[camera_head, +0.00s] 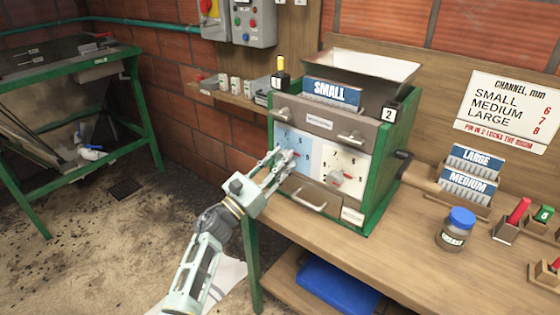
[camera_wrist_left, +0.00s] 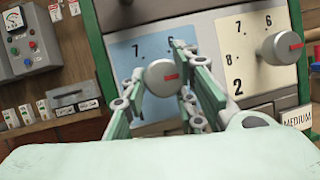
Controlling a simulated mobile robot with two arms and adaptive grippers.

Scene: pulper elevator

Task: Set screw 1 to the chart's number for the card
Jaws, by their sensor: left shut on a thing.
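Screw 1 is a grey knob with a red mark (camera_wrist_left: 158,77) on the light blue dial plate (camera_head: 282,139) of the green-sided machine. My left gripper (camera_head: 288,158) is shut on this knob, one finger on each side in the left wrist view (camera_wrist_left: 166,88). Numbers 7 and 6 show above the knob; the gripper hides others. The red mark lies roughly level in that view; its exact reading is unclear. A blue SMALL card (camera_head: 331,92) stands on top of the machine. The wall chart (camera_head: 512,108) reads SMALL 6, MEDIUM 7, LARGE 8. My right gripper is out of view.
Screw 2 (camera_head: 337,178) sits on the white plate just right. A drawer handle (camera_head: 308,200) is below. LARGE (camera_head: 477,158) and MEDIUM (camera_head: 468,184) cards, a blue-lidded jar (camera_head: 454,232) and red and green tools stand on the bench to the right.

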